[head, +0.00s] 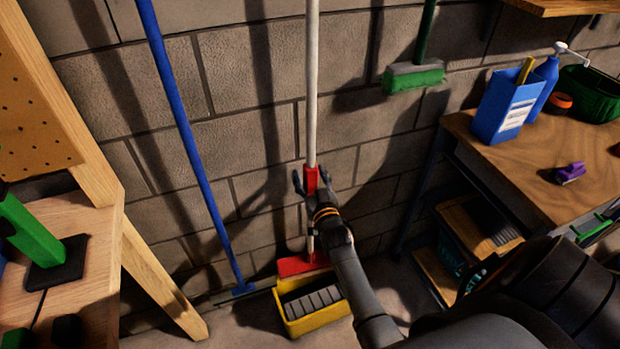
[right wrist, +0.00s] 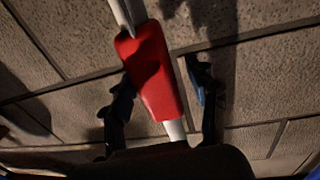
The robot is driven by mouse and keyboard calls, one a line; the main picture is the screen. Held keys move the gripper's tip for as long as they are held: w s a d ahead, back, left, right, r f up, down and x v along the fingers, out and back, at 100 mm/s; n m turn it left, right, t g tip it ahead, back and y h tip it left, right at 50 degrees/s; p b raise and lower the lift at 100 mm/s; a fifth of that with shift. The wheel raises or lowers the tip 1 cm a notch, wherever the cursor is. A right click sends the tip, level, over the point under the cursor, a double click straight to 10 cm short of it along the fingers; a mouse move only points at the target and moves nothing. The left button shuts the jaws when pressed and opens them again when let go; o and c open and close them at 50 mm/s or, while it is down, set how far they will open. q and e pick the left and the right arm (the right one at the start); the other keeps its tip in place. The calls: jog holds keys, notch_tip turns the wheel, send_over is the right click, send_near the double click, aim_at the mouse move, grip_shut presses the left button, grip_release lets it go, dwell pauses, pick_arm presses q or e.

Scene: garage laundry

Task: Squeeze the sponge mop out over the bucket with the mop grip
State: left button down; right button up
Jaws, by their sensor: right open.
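The sponge mop (head: 312,75) stands upright against the block wall, with a white pole, a red grip (head: 311,179) partway down and a red head (head: 302,264) at the bottom. The head is at the back of the yellow bucket (head: 308,322) on the floor; its lower side is hidden. My right gripper (head: 312,178) is open, with one finger on each side of the red grip. In the right wrist view the red grip (right wrist: 150,72) lies between the two spread fingers, with gaps on both sides. My left gripper is not in view.
A blue-handled tool (head: 190,140) leans on the wall at left. A green brush (head: 413,78) hangs at upper right. A wooden workbench (head: 480,135) with a blue box (head: 503,108) stands at right. A wooden bench (head: 95,260) stands at left.

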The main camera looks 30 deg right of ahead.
aim_at(312, 192)
grip_shut()
notch_tip(312, 192, down, 5)
jog(key=b, duration=0.3)
jog(key=shift+r+b, duration=0.15)
jog(key=shift+b, duration=0.15)
jog(key=shift+s+r, duration=0.1)
